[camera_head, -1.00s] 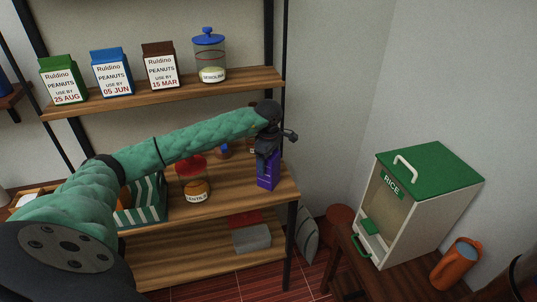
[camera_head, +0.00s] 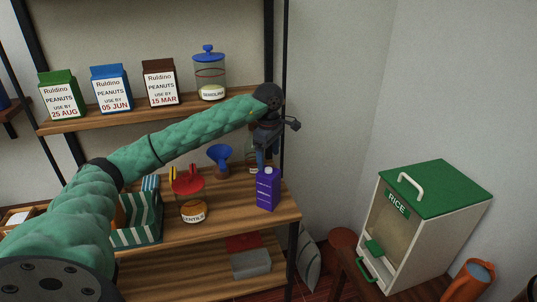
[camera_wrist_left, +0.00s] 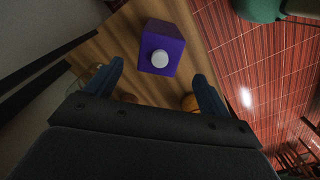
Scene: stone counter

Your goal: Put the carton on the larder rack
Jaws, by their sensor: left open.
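A purple carton (camera_head: 267,189) with a white cap stands upright on the middle shelf of the larder rack (camera_head: 240,213), near its right front corner. In the left wrist view the same carton (camera_wrist_left: 167,35) is seen from above, beyond the fingertips. My left gripper (camera_head: 266,158) is open and empty, above and behind the carton, apart from it. In the left wrist view its two fingers (camera_wrist_left: 160,80) are spread with nothing between them. My right gripper is not in view.
Several peanut cartons and a semolina jar (camera_head: 210,74) line the upper shelf. A rice bin (camera_head: 427,215) stands at the right, with an orange jug (camera_head: 468,283).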

